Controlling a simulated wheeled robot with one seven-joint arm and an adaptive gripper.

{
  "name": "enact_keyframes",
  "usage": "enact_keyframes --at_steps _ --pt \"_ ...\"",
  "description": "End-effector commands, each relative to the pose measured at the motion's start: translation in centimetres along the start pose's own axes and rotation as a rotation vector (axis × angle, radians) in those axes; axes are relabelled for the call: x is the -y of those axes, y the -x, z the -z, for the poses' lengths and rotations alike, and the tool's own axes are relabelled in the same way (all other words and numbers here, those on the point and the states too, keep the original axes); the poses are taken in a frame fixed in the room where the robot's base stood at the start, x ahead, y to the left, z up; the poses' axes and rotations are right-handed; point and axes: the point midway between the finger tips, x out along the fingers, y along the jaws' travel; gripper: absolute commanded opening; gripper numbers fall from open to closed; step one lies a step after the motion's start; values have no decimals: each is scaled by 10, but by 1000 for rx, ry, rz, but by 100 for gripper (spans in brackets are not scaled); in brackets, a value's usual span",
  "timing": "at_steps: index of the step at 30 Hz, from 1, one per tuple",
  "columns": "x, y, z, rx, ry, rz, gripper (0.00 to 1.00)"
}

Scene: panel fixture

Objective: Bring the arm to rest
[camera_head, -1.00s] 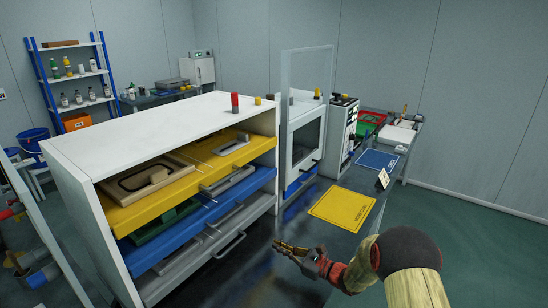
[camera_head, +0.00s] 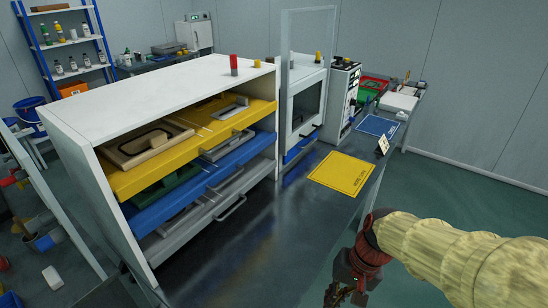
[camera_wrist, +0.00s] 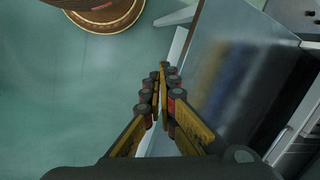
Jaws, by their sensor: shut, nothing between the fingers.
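My arm, in a pale yellow sleeve with a red and dark wrist, reaches in from the right edge of the head view. My gripper (camera_head: 345,292) hangs low beside the front edge of the dark bench (camera_head: 300,220), partly cut off by the bottom of the picture. In the wrist view my gripper (camera_wrist: 162,75) has its yellow and black fingers together, with nothing between them. Below the fingers are the green floor (camera_wrist: 85,90) and the edge of the bench (camera_wrist: 240,60).
A white cabinet (camera_head: 140,95) with yellow, blue and grey drawers stands on the bench at left. A yellow mat (camera_head: 342,173), a blue mat (camera_head: 377,126) and a glass-fronted box (camera_head: 303,105) lie beyond. The floor at right is clear.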

Motion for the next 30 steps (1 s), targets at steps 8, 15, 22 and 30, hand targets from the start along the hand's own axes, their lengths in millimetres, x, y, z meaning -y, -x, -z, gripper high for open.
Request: enact_keyframes --at_steps 8,15,22,30 --pt "-42 76 -32 -290 238 -186 0" --pt "-38 126 -53 -482 295 -195 0" --pt "-32 142 -57 -538 307 -183 0" --pt "-32 142 -57 -538 307 -183 0"
